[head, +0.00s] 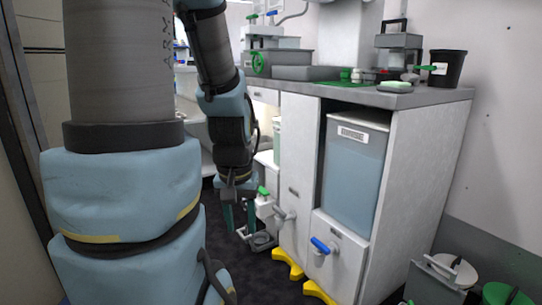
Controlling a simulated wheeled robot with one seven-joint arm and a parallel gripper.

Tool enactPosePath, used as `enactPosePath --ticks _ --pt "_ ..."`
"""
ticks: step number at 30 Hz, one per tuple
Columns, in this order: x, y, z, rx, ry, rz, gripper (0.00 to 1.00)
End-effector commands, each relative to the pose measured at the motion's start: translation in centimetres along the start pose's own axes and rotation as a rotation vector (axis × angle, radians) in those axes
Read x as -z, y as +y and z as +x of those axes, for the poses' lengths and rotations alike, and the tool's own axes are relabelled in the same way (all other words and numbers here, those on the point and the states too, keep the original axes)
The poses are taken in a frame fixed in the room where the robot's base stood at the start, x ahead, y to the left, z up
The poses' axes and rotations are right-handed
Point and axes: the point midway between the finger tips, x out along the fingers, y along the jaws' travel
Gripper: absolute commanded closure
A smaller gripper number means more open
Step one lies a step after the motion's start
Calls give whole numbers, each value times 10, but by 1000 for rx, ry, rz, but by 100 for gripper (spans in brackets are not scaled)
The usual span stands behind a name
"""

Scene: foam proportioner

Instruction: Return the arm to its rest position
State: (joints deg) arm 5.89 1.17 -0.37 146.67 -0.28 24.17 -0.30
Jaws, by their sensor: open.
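My arm fills the left of the head view, and its far part bends down in front of the counter. My gripper (240,215) hangs at the end, pointing down, with its dark green fingers apart and nothing seen between them. It is left of the white cabinet, close in the picture to a small valve with a green handle (264,192). I cannot tell whether it touches the valve.
The cabinet (424,170) holds a bluish tank (355,170) above a valve with a blue handle (320,246). Yellow feet (287,262) stick out onto the dark floor. A black bucket (447,68) stands on the counter (425,97). Green-lidded containers (497,293) stand at the lower right.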

Motion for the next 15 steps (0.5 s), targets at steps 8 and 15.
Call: enactPosePath --ticks 8,15 --pt "15 0 -106 0 0 0 54" --pt "25 1 -180 0 0 0 54"
